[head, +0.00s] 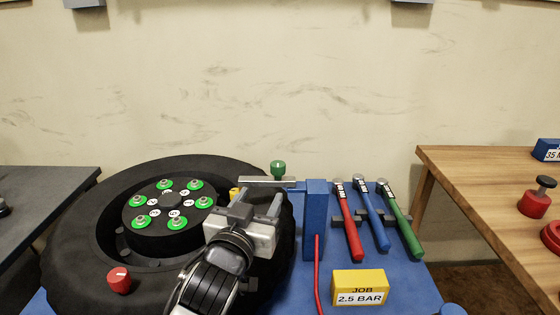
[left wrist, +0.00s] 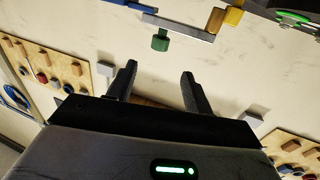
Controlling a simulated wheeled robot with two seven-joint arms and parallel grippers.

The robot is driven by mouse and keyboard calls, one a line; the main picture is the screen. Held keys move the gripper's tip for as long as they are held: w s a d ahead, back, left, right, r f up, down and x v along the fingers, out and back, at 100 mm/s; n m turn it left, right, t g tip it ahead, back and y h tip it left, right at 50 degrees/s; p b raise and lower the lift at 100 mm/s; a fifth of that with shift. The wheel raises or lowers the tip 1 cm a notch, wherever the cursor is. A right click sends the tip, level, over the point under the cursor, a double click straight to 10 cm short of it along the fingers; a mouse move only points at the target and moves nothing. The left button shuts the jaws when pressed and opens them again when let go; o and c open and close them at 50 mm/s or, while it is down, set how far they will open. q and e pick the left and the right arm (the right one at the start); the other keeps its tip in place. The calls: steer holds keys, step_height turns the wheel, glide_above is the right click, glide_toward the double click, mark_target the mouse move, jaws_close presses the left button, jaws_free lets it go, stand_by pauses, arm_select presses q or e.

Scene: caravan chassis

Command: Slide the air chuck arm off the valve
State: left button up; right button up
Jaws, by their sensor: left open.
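The air chuck arm (head: 265,181) is a grey bar that reaches left from a blue post (head: 315,220), with a green knob (head: 278,168) standing on it. A small yellow piece (head: 234,193) shows at the bar's left end, by the tyre; the valve itself is not clear. My left gripper (head: 258,200) is open and empty, just in front of the bar. In the left wrist view its open fingers (left wrist: 158,68) point towards the green knob (left wrist: 160,41), with a gap between. The bar (left wrist: 180,27) and yellow piece (left wrist: 233,16) show there too. My right gripper is out of view.
A black tyre (head: 70,235) with green-ringed studs lies at left, a red cap (head: 119,281) on it. Red (head: 349,225), blue (head: 374,220) and green (head: 402,222) handled tools stand right of the post. A yellow "JOB 2.5 BAR" block (head: 360,288) sits in front. A red hose (head: 317,270) runs down the post.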

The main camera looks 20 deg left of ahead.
mark_target(276, 170)
arm_select(q)
steer(key=w+p, duration=0.1)
steer(key=w, duration=1)
steer(key=shift+w+a, duration=0.1)
steer(key=shift+w, duration=0.95)
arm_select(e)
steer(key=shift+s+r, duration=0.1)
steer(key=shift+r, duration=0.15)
